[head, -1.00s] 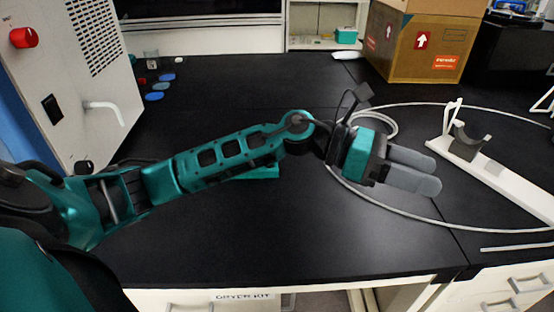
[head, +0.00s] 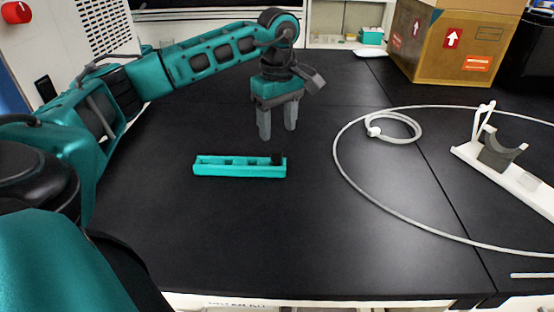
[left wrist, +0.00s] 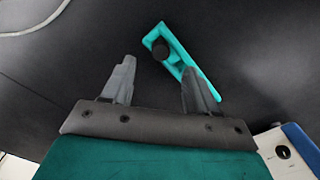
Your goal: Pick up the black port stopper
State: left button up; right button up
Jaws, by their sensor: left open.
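The black port stopper (head: 277,158) sits at the right end of a teal rack (head: 230,171) on the black bench. In the left wrist view the stopper (left wrist: 161,48) shows as a dark round top at the upper end of the teal rack (left wrist: 205,85). My left gripper (head: 278,135) is open and empty. It points down above the bench, just behind the rack and apart from the stopper. In the left wrist view its two fingers (left wrist: 155,78) are spread wide, with the stopper beyond the tips. My right gripper is not in view.
A white hose (head: 345,170) loops over the right side of the bench. A white stand with a grey cradle (head: 500,153) is at the far right. A cardboard box (head: 445,45) stands at the back. The bench in front of the rack is clear.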

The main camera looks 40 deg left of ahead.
aim_at(276, 150)
pick_arm(q)
notch_tip(276, 150, down, 8)
jog(key=shift+a+r+b, duration=0.1)
jog(key=shift+a+b, duration=0.05)
jog(key=shift+b, duration=0.3)
grip_shut()
dwell(0.4)
